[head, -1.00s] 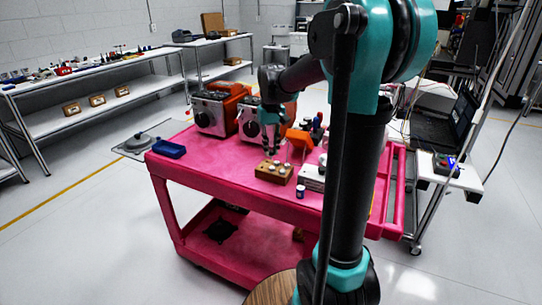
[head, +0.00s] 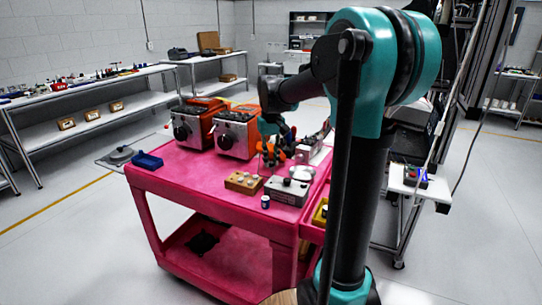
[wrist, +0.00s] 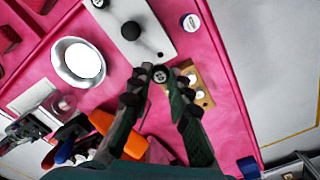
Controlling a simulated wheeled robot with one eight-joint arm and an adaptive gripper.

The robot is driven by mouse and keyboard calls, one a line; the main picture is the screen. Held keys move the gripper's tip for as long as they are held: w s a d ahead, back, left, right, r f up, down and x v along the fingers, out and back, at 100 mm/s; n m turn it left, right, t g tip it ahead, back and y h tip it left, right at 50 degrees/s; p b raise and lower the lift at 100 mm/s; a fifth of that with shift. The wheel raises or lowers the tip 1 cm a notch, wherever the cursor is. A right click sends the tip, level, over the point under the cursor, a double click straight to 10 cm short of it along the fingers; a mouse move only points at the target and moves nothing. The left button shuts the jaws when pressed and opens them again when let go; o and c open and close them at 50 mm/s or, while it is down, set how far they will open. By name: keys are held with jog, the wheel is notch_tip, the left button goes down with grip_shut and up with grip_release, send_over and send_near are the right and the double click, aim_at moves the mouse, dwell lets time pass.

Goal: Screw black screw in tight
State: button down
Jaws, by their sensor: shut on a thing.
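My gripper (head: 271,160) is over the pink cart, behind and right of the wooden block. The wrist view shows its two dark fingers (wrist: 160,84) closed around a small dark round piece, which looks like the black screw (wrist: 160,76). The screw is too small to make out in the head view. A grey box (head: 287,191) with a black knob lies on the cart in front of my gripper. It also shows at the top of the wrist view (wrist: 150,15). I cannot tell whether the screw touches anything below.
The wooden block (head: 243,182) with pale round pieces lies beside the grey box. A small blue-and-white cap (head: 265,201) stands near the cart's front edge. Two orange-and-grey machines (head: 237,133) stand at the back. A blue tray (head: 148,161) is at the left. The cart's left front is clear.

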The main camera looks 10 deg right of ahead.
aim_at(271, 166)
jog(key=shift+f, duration=2.45)
jog(key=shift+f, duration=0.9)
